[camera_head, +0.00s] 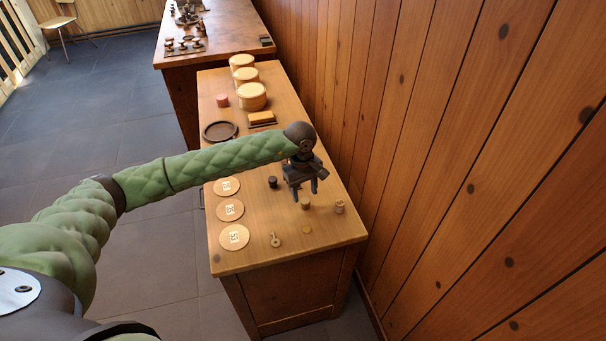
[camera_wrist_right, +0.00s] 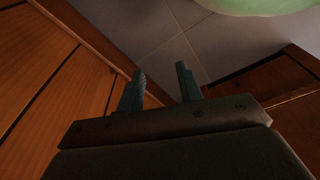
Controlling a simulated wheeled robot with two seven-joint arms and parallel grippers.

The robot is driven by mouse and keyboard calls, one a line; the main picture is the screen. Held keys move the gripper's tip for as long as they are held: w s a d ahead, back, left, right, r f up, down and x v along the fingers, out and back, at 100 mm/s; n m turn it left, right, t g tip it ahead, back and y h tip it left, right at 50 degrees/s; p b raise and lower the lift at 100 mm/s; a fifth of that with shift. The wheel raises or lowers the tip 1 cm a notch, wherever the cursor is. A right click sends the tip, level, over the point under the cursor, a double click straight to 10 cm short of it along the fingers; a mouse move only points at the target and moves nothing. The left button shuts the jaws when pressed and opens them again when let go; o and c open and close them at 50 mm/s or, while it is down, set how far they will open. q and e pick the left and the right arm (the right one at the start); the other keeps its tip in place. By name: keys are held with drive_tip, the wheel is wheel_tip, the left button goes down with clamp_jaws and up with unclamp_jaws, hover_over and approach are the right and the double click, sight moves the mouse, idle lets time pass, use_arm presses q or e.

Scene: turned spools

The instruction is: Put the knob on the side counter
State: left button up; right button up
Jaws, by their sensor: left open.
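Several small turned pieces stand on the near wooden counter (camera_head: 270,255); I cannot tell for sure which is the knob. A small pale piece with a round end and a stem (camera_head: 276,240) lies near the front. A pale wooden piece (camera_head: 305,203) stands just under my left gripper (camera_head: 306,193), which is open and points down with nothing visible between its fingers. A pale spool (camera_head: 339,206) stands to the right, and a dark piece (camera_head: 272,182) to the left. My right gripper (camera_wrist_right: 160,80) shows in the right wrist view with fingers apart and empty.
Three pale round labelled discs (camera_head: 230,210) line the counter's left edge. A dark round tray (camera_head: 220,131), a red piece (camera_head: 222,100) and round boxes (camera_head: 252,97) are farther back. Another table (camera_head: 225,35) with dark items stands behind. A plank wall (camera_head: 440,120) closes the right side.

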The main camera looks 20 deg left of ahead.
sight(303, 198)
use_arm(q)
wheel_tip(303, 198, up, 8)
drive_tip(key=b, duration=0.3)
drive_tip(key=shift+w+a+f, duration=0.2)
drive_tip(key=shift+w+a, duration=0.05)
drive_tip(key=shift+a, duration=0.1)
use_arm(e)
wheel_tip(303, 198, up, 8)
drive_tip(key=w+a, duration=0.1)
drive_tip(key=a, duration=0.1)
drive_tip(key=shift+w+r+g, duration=0.2)
drive_tip(key=shift+w+g, duration=0.15)
drive_tip(key=shift+g, duration=0.05)
use_arm(q)
drive_tip(key=shift+d, duration=0.1)
